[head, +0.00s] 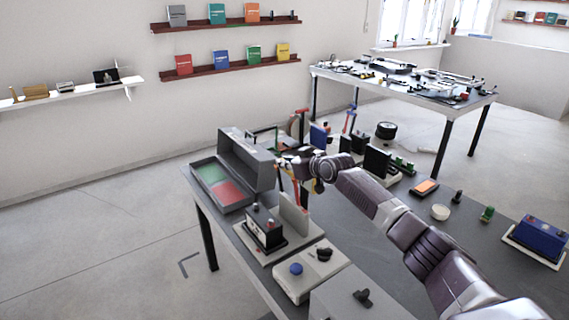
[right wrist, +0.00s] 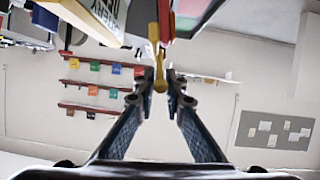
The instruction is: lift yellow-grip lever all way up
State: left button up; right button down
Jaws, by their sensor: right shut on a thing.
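The yellow-grip lever shows in the right wrist view as a rounded yellow grip (right wrist: 160,82) with a yellow and red shaft above it in the picture. My right gripper (head: 284,162) reaches across the table in the head view, beside the open grey case. In the right wrist view its two fingers (right wrist: 160,74) close on the yellow grip from both sides. In the head view the grip is hidden by my gripper and too small to make out. My left gripper is not in view.
An open grey case (head: 233,199) with green and red panels lies left of my gripper. A black battery-like box (head: 263,232) and a switch box (head: 312,268) stand nearer. Several small devices, including a blue box (head: 541,235), stand to the right. A second table (head: 440,108) is behind.

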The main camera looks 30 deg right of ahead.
jog(key=c, duration=2)
grip_release()
jog(key=shift+d, duration=0.3)
jog(key=shift+o, duration=0.2)
jog(key=shift+s+a, duration=0.15)
jog(key=v, duration=1.1)
jog(key=shift+s, duration=0.4)
